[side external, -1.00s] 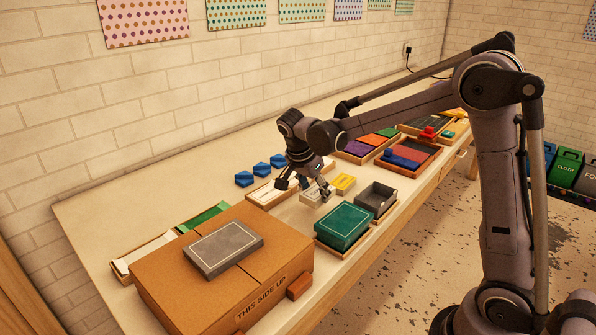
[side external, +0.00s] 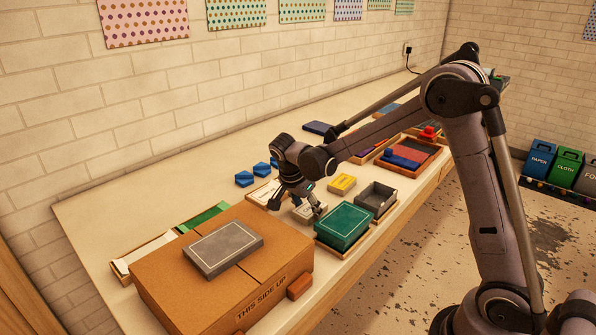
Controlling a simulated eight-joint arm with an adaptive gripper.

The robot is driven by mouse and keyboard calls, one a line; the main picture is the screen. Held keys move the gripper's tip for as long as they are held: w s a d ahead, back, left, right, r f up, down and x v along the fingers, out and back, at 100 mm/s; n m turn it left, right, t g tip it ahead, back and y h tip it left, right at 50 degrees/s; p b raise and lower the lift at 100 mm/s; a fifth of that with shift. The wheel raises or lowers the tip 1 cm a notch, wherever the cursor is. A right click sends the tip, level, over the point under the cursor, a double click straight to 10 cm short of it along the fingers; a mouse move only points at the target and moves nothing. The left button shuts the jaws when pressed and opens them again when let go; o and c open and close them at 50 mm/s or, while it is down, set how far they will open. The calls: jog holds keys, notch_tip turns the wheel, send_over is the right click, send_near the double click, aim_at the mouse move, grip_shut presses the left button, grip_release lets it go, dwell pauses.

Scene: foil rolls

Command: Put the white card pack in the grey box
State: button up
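The white card pack (side external: 304,212) lies low near the bench top, left of the teal lidded box, partly hidden by my gripper. My gripper (side external: 297,206) points down right over it, with its two fingers spread apart. I cannot tell whether a finger touches the pack. The grey box (side external: 377,199) stands open and looks empty, to the right of the pack, behind the teal box. A grey lid-like slab (side external: 223,248) with a pale outline lies on top of the cardboard box.
The teal box (side external: 343,227) stands between pack and grey box at the front. A yellow pack (side external: 342,184) lies behind. The large cardboard box (side external: 165,277) fills the near left. Blue pieces (side external: 261,170) and a tray with coloured packs (side external: 407,156) lie farther back.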

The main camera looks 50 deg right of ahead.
jog(key=o, duration=0.4)
jog(key=shift+o, duration=0.2)
jog(key=v, duration=1.2)
jog(key=s+a+n+t+y, duration=0.2)
jog(key=s+n+t, duration=0.1)
jog(key=s+n, duration=0.5)
jog(key=s+a+f+n+t+y, duration=0.1)
jog(key=s+a+n+t+y, duration=0.1)
jog(key=s+n, duration=0.7)
jog(key=shift+s+a+f+n+t, duration=0.2)
jog(key=shift+a+n+t, duration=0.4)
jog(key=shift+t, duration=0.5)
jog(key=shift+o, duration=0.4)
